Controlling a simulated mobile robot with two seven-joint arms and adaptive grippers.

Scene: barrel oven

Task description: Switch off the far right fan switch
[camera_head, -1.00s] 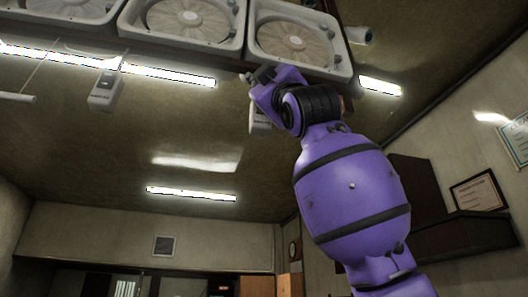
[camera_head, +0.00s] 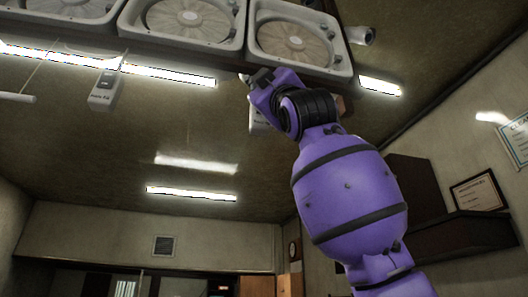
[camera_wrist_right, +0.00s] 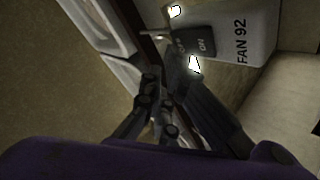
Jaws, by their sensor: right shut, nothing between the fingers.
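The far right fan switch is a white box (camera_wrist_right: 258,32) lettered FAN 92, with a dark rocker (camera_wrist_right: 195,44) marked ON and OFF. It fills the upper right of the right wrist view. In the head view the box (camera_head: 257,122) hangs below the right fan and is partly hidden behind my purple right arm. My right gripper (camera_wrist_right: 176,80) is shut and empty, its fingertips close to the rocker's OFF end. I cannot tell whether they touch it. In the head view the gripper (camera_head: 256,78) is small and just below the fan. My left gripper is out of view.
The right fan (camera_head: 296,42) and the middle fan (camera_head: 190,20) sit overhead in white frames. Another white switch box (camera_head: 104,92) hangs at the left. A dark wall cabinet (camera_head: 410,185) and framed papers are at the right. The space left of my arm is clear.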

